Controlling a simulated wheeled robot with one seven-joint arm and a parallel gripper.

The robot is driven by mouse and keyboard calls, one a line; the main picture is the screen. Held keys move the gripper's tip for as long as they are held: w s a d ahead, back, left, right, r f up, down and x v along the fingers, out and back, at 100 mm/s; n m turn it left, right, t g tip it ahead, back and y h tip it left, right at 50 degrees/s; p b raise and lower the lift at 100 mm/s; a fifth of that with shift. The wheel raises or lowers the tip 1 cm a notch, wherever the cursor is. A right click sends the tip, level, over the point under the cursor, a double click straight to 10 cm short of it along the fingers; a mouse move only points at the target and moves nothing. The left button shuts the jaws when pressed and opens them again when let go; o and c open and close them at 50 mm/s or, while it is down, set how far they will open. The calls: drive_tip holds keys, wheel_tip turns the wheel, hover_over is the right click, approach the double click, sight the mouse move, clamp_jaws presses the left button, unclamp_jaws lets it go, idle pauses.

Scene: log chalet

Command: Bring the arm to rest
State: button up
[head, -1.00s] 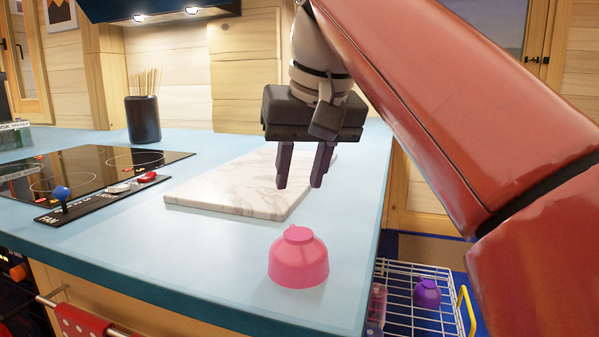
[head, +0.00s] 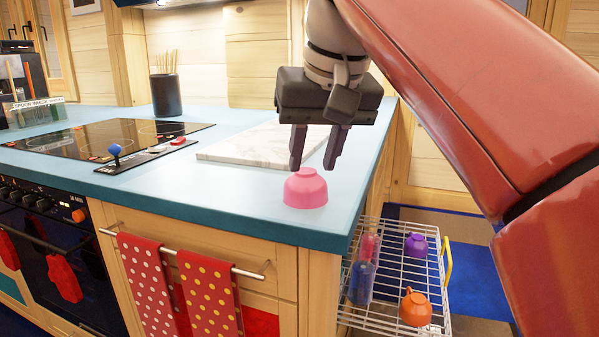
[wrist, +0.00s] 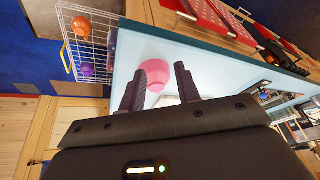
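My gripper (head: 316,165) hangs from the red arm over the right end of the blue counter, fingers pointing down. Its two fingers are apart with nothing between them. The wrist view also shows the open fingers (wrist: 160,88). A pink cup (head: 305,189) rests upside down on the counter near the front right corner, below and in front of the fingers in the head view. In the wrist view the pink cup (wrist: 154,75) appears beyond the fingertips, not held.
A marble board (head: 262,146) lies on the counter (head: 240,192) behind the cup. A hob (head: 105,140) is at left. A wire rack (head: 395,275) at right holds a purple cup (head: 416,245), an orange cup (head: 415,308) and glasses. Towels (head: 210,292) hang in front.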

drive_tip(key=s+d+f+m, duration=0.1)
drive_tip(key=s+d+f, duration=0.3)
drive_tip(key=f, duration=0.6)
drive_tip(key=s+d+f+m+t+h, duration=0.1)
drive_tip(key=s+d+f, duration=0.2)
drive_tip(key=f, duration=0.7)
drive_tip(key=s+d+f, duration=0.4)
drive_tip(key=d+f, duration=0.2)
drive_tip(key=f, duration=0.5)
drive_tip(key=shift+s+d+m+h, duration=0.2)
drive_tip(key=shift+s+m+h, duration=0.15)
drive_tip(key=shift+m+h, duration=0.05)
